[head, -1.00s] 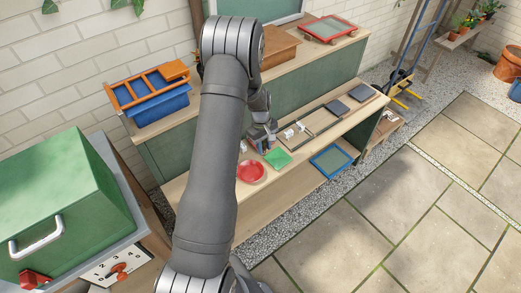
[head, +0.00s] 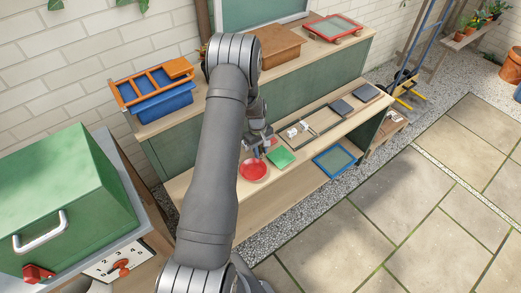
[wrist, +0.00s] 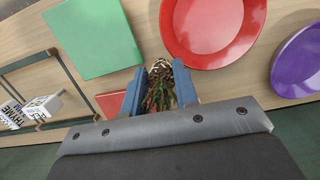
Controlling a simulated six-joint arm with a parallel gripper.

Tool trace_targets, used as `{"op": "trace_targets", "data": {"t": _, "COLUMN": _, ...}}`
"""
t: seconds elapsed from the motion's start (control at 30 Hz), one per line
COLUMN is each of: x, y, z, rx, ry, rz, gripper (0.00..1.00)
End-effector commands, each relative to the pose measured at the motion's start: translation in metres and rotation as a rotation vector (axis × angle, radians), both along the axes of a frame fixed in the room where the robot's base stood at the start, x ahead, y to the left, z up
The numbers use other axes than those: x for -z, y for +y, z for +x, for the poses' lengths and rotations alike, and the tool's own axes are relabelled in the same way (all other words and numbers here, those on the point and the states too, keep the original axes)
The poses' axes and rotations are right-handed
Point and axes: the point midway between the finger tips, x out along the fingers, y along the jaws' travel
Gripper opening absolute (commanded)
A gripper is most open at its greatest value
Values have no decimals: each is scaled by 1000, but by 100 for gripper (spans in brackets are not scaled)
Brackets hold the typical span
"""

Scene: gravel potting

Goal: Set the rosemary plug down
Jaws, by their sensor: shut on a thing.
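My gripper (wrist: 158,92) is shut on the rosemary plug (wrist: 160,82), whose dark root end and green sprigs show between the blue fingers in the wrist view. In the head view my gripper (head: 260,150) is just behind the red saucer (head: 253,171), and the plug is too small to make out. The red saucer (wrist: 210,52) lies ahead of the fingers in the wrist view and looks empty. A green square mat (wrist: 92,38) lies left of it, and a purple saucer (wrist: 302,62) to its right. I cannot tell the plug's height above the bench.
A red square (wrist: 108,103) lies partly hidden beside the fingers. Small white labels, one reading THYME (wrist: 12,112), lie by a dark frame (wrist: 68,72). A blue crate (head: 162,104) stands on the upper shelf.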

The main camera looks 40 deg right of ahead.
Motion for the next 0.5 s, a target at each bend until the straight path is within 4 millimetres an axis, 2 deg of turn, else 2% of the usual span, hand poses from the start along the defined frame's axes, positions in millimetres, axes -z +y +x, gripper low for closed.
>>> {"op": "trace_targets", "data": {"t": 0.03, "x": 1, "y": 0, "z": 0, "rx": 0, "ry": 0, "rz": 0, "gripper": 31}}
{"op": "trace_targets", "data": {"t": 0.13, "x": 1, "y": 0, "z": 0, "rx": 0, "ry": 0, "rz": 0, "gripper": 49}}
{"op": "trace_targets", "data": {"t": 0.5, "x": -5, "y": 0, "z": 0, "rx": 0, "ry": -1, "rz": -1, "gripper": 49}}
